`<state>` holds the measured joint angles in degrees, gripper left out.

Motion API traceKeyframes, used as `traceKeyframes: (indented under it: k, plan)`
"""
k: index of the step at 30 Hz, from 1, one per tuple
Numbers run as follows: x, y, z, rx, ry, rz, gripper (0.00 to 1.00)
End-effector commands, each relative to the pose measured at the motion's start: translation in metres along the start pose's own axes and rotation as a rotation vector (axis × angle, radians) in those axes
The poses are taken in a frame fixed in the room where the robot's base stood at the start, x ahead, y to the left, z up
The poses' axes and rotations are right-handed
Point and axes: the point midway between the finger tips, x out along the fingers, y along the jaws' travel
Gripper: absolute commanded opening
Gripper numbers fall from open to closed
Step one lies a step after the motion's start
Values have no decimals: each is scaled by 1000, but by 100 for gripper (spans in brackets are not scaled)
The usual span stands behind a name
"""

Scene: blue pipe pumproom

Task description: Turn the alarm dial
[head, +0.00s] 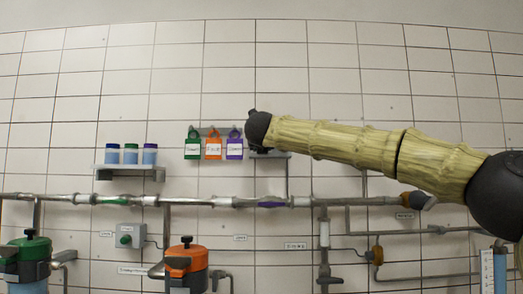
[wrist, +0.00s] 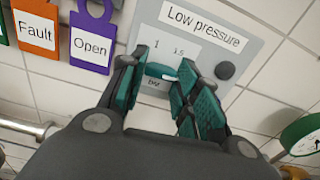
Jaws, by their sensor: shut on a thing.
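The fingers are shut on the dial, one on each side. The fingers and palm hide much of the dial, and I cannot read where it points. In the head view the end of my arm covers the panel, and only a dark bit of my gripper (head: 262,150) shows.
A dark round knob (wrist: 225,70) sits on the panel's right. Green, orange (head: 213,146) and purple (head: 235,147) tags hang just left of my gripper. A shelf with several bottles (head: 130,155) is further left. Grey pipes (head: 230,201) run along the wall below.

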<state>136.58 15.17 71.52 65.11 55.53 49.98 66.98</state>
Motion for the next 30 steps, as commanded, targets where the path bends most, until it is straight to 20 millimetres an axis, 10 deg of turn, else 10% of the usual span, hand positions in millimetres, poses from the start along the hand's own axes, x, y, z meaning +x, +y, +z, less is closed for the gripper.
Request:
traceKeyframes:
  k: [21,22,24,30]
  plan:
    - [1,0,-2,70,3,0,8]
    - [1,0,-2,70,3,0,37]
    - [1,0,-2,70,3,0,50]
    - [0,1,-1,70,2,0,54]
